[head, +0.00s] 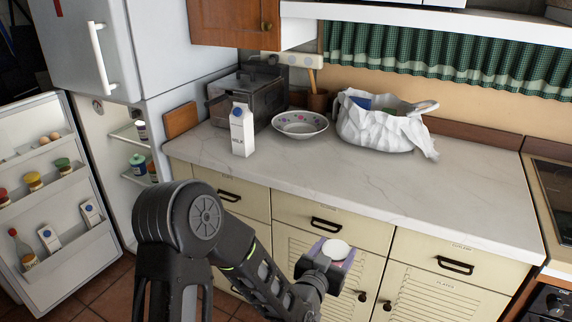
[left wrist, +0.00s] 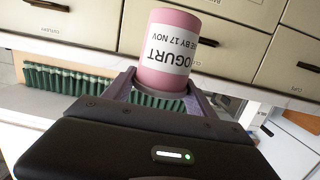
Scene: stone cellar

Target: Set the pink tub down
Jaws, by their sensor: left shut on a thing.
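The pink tub (left wrist: 166,65), with a white yogurt label, is between the fingers of my left gripper (left wrist: 160,96) in the left wrist view, where it appears upside down. My left gripper is shut on it. In the head view the tub shows mainly as a white lid (head: 336,249) at my left gripper (head: 331,256), in front of the cabinet fronts and lower in the picture than the counter's front edge. The lid faces up and the tub's side is mostly hidden. The marble counter (head: 330,175) lies beyond. My right gripper is out of view.
On the counter stand a milk carton (head: 242,132), a flowered bowl (head: 300,124), a dark toaster oven (head: 232,98) and a white bag (head: 375,128) with items inside. The counter's front and right are clear. The fridge (head: 45,215) stands open at left; a stove (head: 556,205) is at right.

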